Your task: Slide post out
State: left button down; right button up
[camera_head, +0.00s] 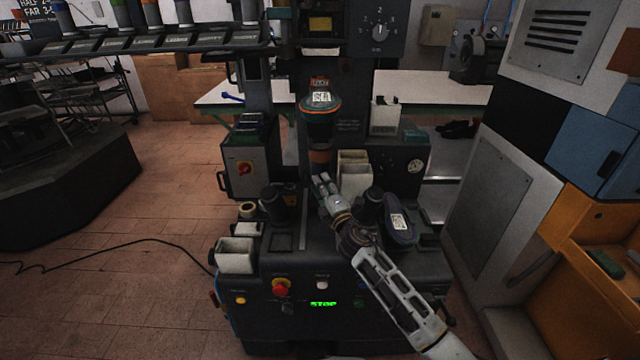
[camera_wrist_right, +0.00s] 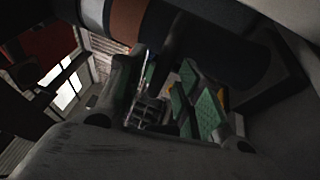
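The post appears to be the dark upright cylinder (camera_head: 320,128) with an orange ring and a white label, at the middle of the press. A copper-coloured band (camera_head: 320,156) shows lower on it. In the right wrist view a dark cylinder (camera_wrist_right: 215,45) with a copper band crosses the top. My right gripper (camera_head: 322,182) is just below and in front of the post, its fingers pointing up toward it. In the wrist view its fingers look apart, with nothing visible between them. I cannot tell whether it touches the post. My left gripper is not in view.
A dark shoe (camera_head: 399,224) with a white label stands right of my arm on the press bed. A dark cup-like part (camera_head: 276,203) is at the left. White bins (camera_head: 236,255) and a red button (camera_head: 281,286) line the front left. An orange cabinet (camera_head: 590,240) stands at the right.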

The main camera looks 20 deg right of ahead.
jog(key=shift+x, duration=0.85)
grip_shut()
